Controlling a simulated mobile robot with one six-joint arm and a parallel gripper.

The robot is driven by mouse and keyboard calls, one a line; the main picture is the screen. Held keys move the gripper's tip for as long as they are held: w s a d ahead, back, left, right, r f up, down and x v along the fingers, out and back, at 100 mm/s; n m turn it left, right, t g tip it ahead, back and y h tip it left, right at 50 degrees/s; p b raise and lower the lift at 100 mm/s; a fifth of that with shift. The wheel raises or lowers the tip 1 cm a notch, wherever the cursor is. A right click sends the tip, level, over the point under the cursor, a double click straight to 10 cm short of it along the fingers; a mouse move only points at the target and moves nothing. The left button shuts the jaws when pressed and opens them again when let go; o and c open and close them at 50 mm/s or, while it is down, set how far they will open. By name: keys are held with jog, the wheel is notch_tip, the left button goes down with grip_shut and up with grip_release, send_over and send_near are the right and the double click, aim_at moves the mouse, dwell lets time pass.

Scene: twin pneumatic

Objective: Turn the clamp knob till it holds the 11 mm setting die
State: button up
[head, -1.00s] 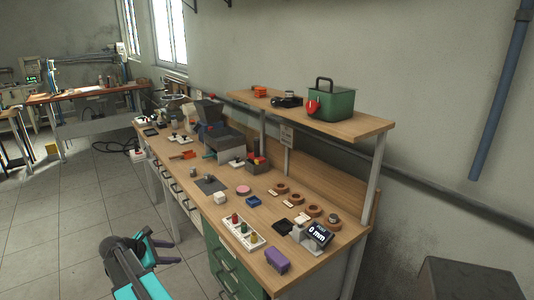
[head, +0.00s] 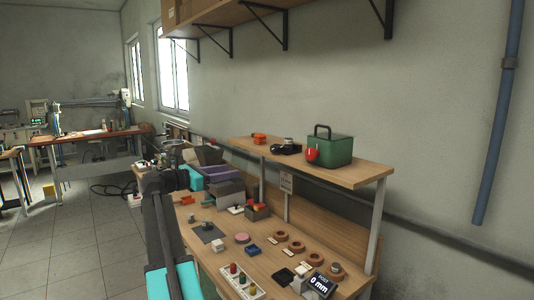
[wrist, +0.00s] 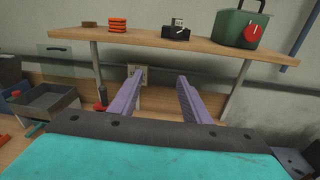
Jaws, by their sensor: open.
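My gripper (wrist: 158,80) is open and empty in the wrist view. Its two purple fingers stand apart and point toward the shelf and back wall. In the head view my arm reaches up over the left part of the bench, above its surface. A small dark display (head: 320,283) reading 0 mm stands at the bench's near right. A grey metal piece (head: 207,227) stands on a dark plate left of the middle. Which piece is the clamp knob I cannot tell. The 11 mm setting die cannot be singled out at this size.
A wooden shelf (head: 330,172) with a green box (head: 330,150) stands over the bench's back. Brown rings (head: 281,236) lie in a row at the right. A white tray (head: 255,291) holds coloured pegs. A pink disc (head: 242,238) and a blue block (head: 252,250) lie between.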

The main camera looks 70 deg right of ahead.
aim_at(272, 150)
jog(key=s+r+g, duration=0.1)
jog(key=s+r, duration=0.2)
jog(key=r, duration=0.2)
jog(key=shift+d+r, duration=0.2)
jog(key=shift+d, duration=0.15)
jog(key=shift+s, duration=0.1)
jog(key=p+x, duration=0.2)
jog(key=x, duration=1.1)
jog(key=shift+s+d+r+p, duration=0.1)
jog(key=shift+s+d+p, duration=0.2)
jog(key=c, duration=1)
